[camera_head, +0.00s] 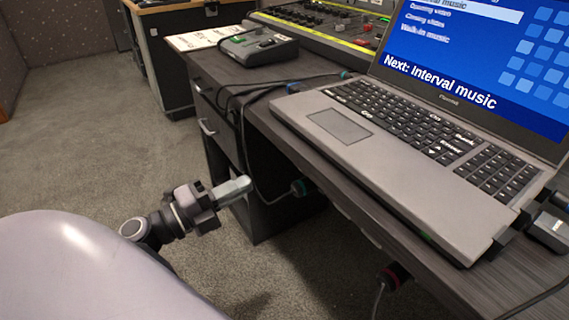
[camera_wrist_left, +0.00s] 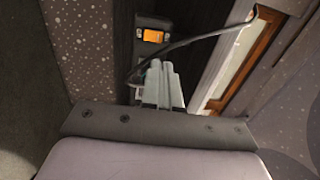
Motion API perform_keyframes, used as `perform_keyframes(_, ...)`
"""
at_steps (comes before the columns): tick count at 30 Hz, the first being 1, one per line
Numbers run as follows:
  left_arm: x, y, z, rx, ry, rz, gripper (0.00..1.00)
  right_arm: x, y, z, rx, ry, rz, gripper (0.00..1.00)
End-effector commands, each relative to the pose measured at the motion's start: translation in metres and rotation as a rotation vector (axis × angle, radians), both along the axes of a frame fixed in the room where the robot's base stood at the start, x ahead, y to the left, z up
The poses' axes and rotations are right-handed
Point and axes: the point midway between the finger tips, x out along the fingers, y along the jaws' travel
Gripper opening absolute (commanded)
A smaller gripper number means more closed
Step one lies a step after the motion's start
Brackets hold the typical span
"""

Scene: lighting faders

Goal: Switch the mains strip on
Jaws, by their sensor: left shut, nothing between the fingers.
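In the left wrist view, an orange rectangle (camera_wrist_left: 153,36) sits on a small grey block against a dark panel. It looks like the switch of the mains strip, but I cannot tell whether it is on or off. My left gripper (camera_wrist_left: 161,68) is below it in that view, with its pale fingers together and empty. The fingertips appear apart from the orange part. In the head view, my left gripper (camera_head: 240,186) is in front of the desk's side, below the desktop. The mains strip cannot be made out in the head view. My right gripper is not in view.
A laptop (camera_head: 430,130) stands on the dark desk (camera_head: 320,165). A dark cable (camera_wrist_left: 195,42) crosses above my fingertips in the wrist view. Open carpet (camera_head: 90,150) lies to the left.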

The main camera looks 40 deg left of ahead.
Motion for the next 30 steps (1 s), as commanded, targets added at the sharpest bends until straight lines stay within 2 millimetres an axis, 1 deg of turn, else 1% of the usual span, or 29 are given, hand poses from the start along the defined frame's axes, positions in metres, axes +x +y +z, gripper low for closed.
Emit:
perform_keyframes(1,0.009,-0.004,0.002,0.002,-0.004,-0.003,0.00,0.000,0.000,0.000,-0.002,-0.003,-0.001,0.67)
perform_keyframes(6,0.036,-0.015,0.006,0.002,-0.003,-0.002,0.00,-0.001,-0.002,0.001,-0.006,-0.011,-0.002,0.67)
perform_keyframes(12,0.064,-0.026,0.010,0.003,-0.004,-0.001,0.00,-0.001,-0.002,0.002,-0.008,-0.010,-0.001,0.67)
perform_keyframes(16,0.079,-0.032,0.012,0.001,-0.003,0.000,0.00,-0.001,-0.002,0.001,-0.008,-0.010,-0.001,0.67)
perform_keyframes(22,0.094,-0.039,0.013,0.000,-0.001,0.001,0.00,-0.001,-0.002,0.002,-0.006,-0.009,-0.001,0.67)
perform_keyframes(30,0.098,-0.040,0.013,0.000,0.001,0.001,0.00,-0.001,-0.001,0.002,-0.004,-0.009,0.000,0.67)
